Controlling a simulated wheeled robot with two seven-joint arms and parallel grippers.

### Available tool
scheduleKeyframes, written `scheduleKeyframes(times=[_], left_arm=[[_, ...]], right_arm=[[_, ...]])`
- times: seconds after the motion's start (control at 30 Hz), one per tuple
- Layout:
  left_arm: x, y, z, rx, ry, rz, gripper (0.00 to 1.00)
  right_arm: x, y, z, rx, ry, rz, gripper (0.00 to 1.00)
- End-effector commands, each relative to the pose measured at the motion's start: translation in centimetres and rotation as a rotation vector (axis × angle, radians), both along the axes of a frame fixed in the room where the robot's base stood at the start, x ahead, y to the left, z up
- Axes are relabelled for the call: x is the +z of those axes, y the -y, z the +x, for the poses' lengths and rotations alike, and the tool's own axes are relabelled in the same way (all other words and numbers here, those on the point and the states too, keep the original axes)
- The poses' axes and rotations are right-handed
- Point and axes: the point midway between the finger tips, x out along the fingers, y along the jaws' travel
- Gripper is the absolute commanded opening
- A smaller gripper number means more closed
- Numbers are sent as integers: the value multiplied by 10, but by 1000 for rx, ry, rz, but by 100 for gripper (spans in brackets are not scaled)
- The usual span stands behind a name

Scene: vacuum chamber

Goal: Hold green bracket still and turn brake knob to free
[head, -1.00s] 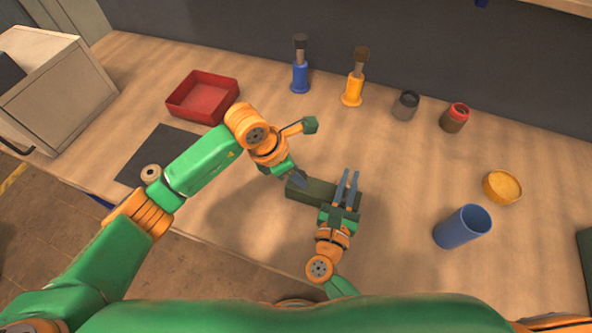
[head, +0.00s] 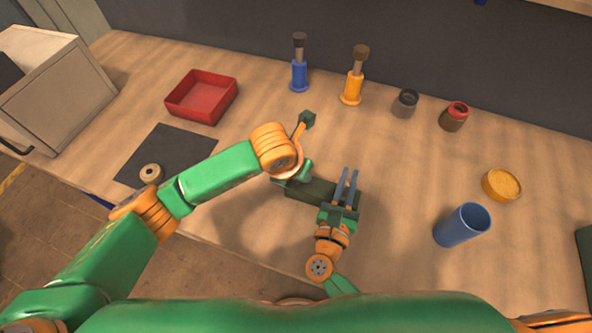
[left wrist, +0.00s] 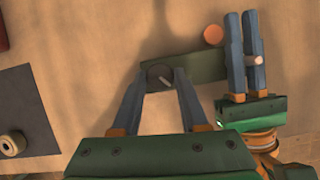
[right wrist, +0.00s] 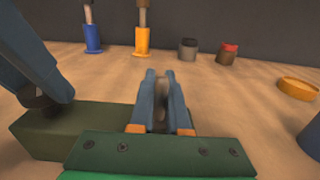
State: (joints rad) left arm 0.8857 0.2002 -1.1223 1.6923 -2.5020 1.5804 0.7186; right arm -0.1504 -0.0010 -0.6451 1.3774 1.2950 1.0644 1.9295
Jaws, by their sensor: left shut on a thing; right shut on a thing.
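The green bracket (head: 310,190) is a long dark block on the bench, seen in the head view and the left wrist view (left wrist: 205,69). The dark round brake knob (left wrist: 160,76), with a pale line on its top, is at the bracket's left end. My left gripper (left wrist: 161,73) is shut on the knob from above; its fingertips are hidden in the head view. My right gripper (head: 348,178) is shut at the bracket's right end. In the right wrist view its fingers (right wrist: 162,78) close around a narrow part, mostly hidden.
An orange disc (left wrist: 213,35) lies beside the bracket's far edge. A blue cup (head: 462,226) and yellow dish (head: 502,185) stand to the right. A red tray (head: 201,97) and dark mat (head: 140,170) are left. Bottles and jars line the back.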

Motion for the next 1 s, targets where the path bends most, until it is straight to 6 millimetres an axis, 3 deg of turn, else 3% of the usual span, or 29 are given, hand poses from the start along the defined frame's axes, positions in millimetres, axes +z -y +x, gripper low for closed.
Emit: scheduleKeyframes(times=[0.6, 1.0], left_arm=[[0, 5, -1, 569, 1, -1, 0], [0, 7, 0, 821, 0, -2, 0]], right_arm=[[-1, 0, 0, 1, -1, 0, 0], [-1, 0, 0, 1, -2, 1, 0]])
